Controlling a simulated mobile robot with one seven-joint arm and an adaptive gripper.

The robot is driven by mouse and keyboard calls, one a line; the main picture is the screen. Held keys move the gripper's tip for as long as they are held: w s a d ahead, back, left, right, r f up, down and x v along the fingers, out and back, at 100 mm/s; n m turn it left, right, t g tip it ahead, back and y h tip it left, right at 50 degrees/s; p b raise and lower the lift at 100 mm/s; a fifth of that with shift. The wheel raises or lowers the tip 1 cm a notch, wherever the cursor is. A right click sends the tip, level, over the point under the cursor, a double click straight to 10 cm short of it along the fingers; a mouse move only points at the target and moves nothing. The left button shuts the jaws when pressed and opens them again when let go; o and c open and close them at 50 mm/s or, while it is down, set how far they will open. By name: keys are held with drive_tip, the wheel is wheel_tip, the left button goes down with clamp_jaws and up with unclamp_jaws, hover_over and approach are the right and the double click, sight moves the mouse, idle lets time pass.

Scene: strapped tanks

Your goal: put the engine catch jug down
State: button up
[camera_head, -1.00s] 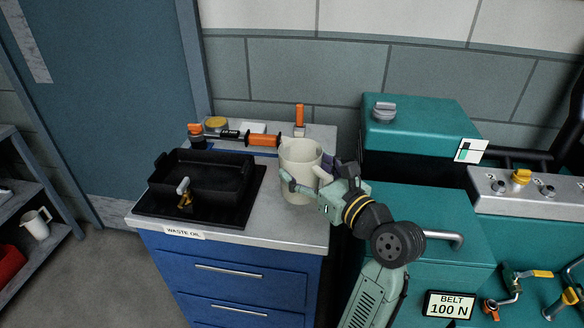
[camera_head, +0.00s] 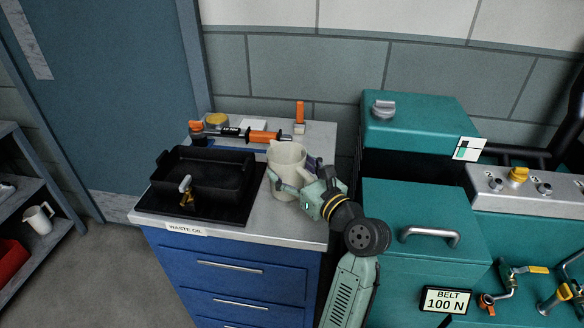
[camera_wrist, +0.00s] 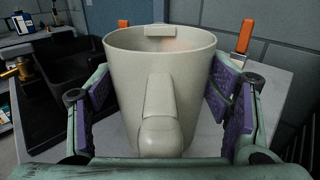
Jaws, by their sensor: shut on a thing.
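The cream engine catch jug (camera_head: 285,165) is upright over the grey worktop of the blue cabinet, just right of the black waste oil tray (camera_head: 158,211). My gripper (camera_head: 296,183) is shut on the jug from its right front side. In the wrist view the jug (camera_wrist: 125,75) sits between the purple finger pads, its handle (camera_wrist: 160,110) toward the camera. I cannot tell whether the jug's base touches the worktop (camera_head: 275,228); its underside is hidden.
A brass tap (camera_head: 186,190) stands at the tray's front. An orange-and-black tool (camera_head: 262,136), a yellow-topped tin (camera_head: 217,119) and an orange-handled scraper (camera_head: 299,115) lie behind. A teal machine (camera_head: 420,130) stands close on the right. Bare worktop shows in front of the jug.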

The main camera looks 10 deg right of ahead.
drive_tip(key=o, duration=1.4)
drive_tip(key=shift+c, duration=0.2)
